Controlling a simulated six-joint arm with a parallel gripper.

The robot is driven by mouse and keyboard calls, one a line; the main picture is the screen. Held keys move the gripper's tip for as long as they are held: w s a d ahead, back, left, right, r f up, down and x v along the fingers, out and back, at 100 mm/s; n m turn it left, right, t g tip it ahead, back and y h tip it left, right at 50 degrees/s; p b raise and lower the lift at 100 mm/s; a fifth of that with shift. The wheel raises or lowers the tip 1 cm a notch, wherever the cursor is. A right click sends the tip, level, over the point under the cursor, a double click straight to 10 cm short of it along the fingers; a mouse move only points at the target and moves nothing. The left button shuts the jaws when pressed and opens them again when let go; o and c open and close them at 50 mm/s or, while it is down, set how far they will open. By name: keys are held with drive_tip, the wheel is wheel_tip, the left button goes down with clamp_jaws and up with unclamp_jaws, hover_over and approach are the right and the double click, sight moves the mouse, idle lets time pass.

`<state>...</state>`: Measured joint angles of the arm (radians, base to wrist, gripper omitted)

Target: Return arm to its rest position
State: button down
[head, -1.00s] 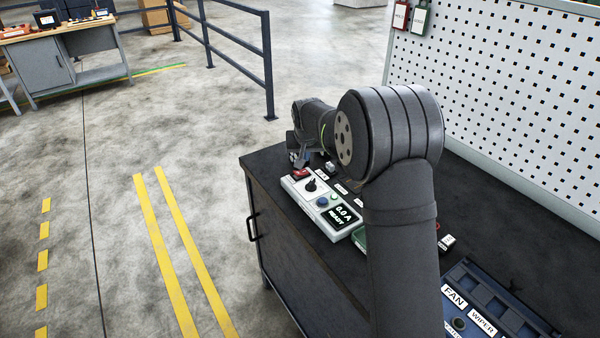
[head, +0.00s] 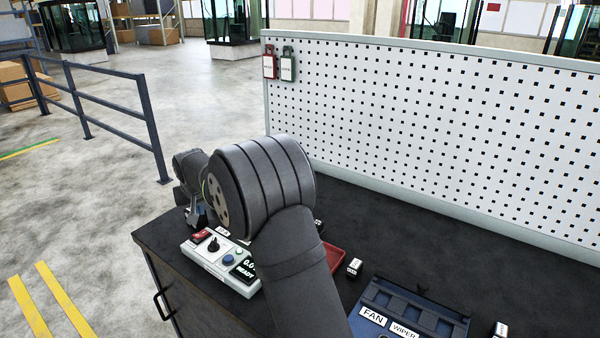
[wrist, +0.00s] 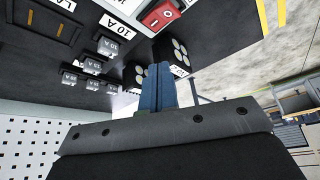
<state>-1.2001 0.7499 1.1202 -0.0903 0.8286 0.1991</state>
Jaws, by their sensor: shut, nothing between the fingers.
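My arm reaches over the dark trolley top (head: 345,205) in the head view, its large grey joint hiding part of what lies behind it. My gripper (head: 196,218) is small there, over the far left end of the trolley beside the white control box (head: 208,267). That box has a red switch, a black knob, a blue button and a display reading READY, partly covered by my arm. In the wrist view my gripper's blue fingers (wrist: 158,88) are together with nothing between them. A red switch (wrist: 160,15) and a "10 A" label show beyond them.
A blue panel (head: 455,318) with FAN and WIPER labels, a red tray (head: 335,260) and a small pale block (head: 354,267) lie right of my arm. A white pegboard (head: 430,125) stands along the back. Several small grey blocks (wrist: 108,46) show in the wrist view.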

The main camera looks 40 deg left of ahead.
sight(204, 229)
wheel_tip(204, 229, down, 6)
drive_tip(key=shift+r, duration=0.1)
idle(0.4)
drive_tip(key=shift+r, duration=4.1)
drive_tip(key=w+d+n+g+h, duration=0.1)
drive_tip(key=w+d+n+h, duration=0.1)
drive_tip(key=w+d, duration=0.4)
drive_tip(key=w+d+n+g+h, duration=0.1)
drive_tip(key=w+d, duration=0.6)
drive_tip(key=d, duration=0.7)
drive_tip(key=shift+w+d+n+g+h, duration=0.2)
drive_tip(key=shift+d+n+g+h, duration=0.1)
drive_tip(key=shift+n+h, duration=0.6)
drive_tip(key=c, duration=2.1)
unclamp_jaws()
drive_tip(key=shift+a, duration=0.1)
